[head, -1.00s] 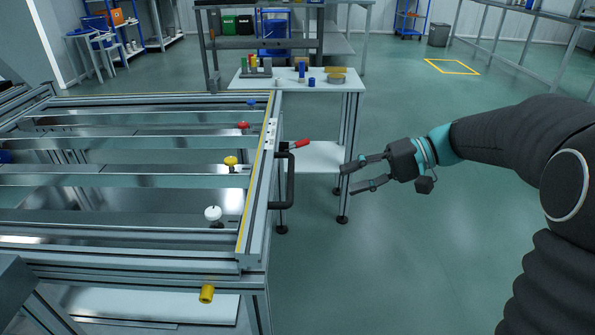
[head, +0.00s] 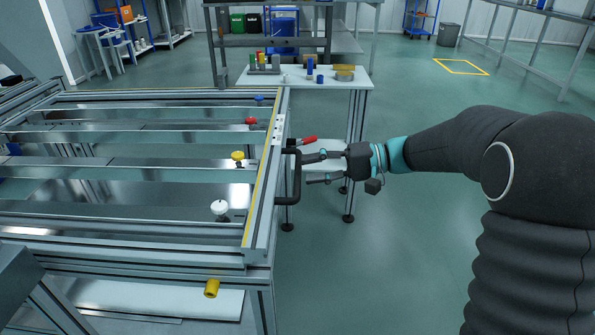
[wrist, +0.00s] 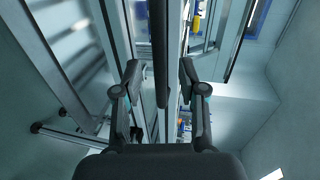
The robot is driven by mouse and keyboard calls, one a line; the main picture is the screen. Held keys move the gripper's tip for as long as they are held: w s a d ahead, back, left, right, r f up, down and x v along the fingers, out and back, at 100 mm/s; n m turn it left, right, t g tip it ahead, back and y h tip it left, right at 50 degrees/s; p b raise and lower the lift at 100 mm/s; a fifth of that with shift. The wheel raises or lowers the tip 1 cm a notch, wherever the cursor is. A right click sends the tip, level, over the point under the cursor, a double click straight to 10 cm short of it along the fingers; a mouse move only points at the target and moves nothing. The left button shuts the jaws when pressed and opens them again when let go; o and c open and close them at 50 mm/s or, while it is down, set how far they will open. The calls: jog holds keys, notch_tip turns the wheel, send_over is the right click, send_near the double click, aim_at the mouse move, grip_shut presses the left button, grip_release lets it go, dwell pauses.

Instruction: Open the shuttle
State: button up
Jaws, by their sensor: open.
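The shuttle is not labelled in view; I take the framed panel fixture (head: 262,190) at left, with its yellow-edged right end rail, to carry it. A black bar handle (head: 297,185) stands out from that rail. In the wrist view the black handle (wrist: 161,50) runs between my two fingertips. I see a gap on both sides in the wrist view. A red-handled clamp (head: 305,140) sits just above and behind my upper finger.
White (head: 220,208), yellow (head: 238,156), red (head: 250,121) and blue (head: 259,98) knobs line the fixture's right side. A yellow cylinder (head: 211,288) sticks out in front. A white side table (head: 350,75) stands behind.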

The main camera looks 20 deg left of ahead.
aim_at(298, 168)
jog(key=shift+x, duration=1.95)
jog(key=shift+c, duration=0.2)
grip_shut()
